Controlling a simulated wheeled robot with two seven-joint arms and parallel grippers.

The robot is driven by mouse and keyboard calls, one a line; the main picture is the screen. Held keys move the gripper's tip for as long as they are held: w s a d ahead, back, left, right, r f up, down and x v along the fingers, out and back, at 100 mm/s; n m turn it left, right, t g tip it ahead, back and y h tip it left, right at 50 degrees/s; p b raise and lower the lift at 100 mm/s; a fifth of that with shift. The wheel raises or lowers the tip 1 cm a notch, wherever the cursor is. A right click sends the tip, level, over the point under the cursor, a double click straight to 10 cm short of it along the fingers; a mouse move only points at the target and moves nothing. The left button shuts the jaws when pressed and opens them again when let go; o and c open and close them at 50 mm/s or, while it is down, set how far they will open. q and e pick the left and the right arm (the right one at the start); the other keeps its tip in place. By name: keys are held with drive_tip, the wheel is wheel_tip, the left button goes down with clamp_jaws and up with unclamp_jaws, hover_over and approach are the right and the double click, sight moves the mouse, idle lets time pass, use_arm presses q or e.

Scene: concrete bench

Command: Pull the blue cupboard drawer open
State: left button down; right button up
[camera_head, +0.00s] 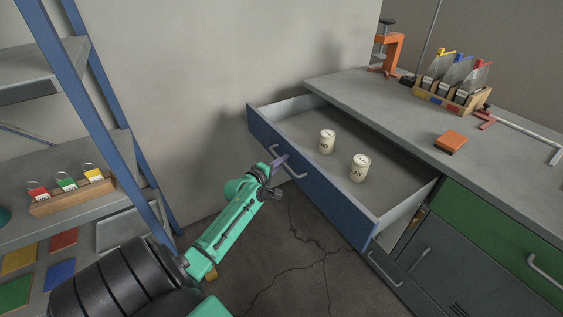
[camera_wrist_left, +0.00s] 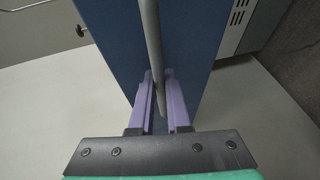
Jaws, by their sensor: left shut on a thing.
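The blue drawer (camera_head: 311,182) of the grey cupboard stands pulled well out in the head view, with its inside showing. Two pale labelled cans (camera_head: 359,168) stand upright in it. My left gripper (camera_head: 279,163) is shut on the drawer's grey bar handle, at the front's left part. In the left wrist view, the purple fingers (camera_wrist_left: 161,105) lie on both sides of the handle (camera_wrist_left: 151,45), with the blue front (camera_wrist_left: 188,50) beyond. My right gripper is not in view.
The bench top (camera_head: 385,105) bears an orange clamp (camera_head: 388,52), a wooden rack of bags (camera_head: 452,90) and an orange block (camera_head: 450,141). A green drawer (camera_head: 500,235) is shut at the right. A blue-framed shelf (camera_head: 92,85) stands at the left. Cracked floor (camera_head: 300,250) lies clear below the drawer.

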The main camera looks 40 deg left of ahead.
use_arm(q)
drive_tip(key=shift+f, duration=0.1)
drive_tip(key=c, duration=1.2)
unclamp_jaws()
drive_tip(key=shift+w, duration=0.1)
drive_tip(key=shift+o, duration=0.2)
drive_tip(key=s+d+r+p, duration=0.1)
drive_tip(key=s+r, duration=0.1)
drive_tip(key=s, duration=1.2)
drive_tip(key=shift+s+d+r, duration=0.15)
drive_tip(key=shift+d+r, duration=0.2)
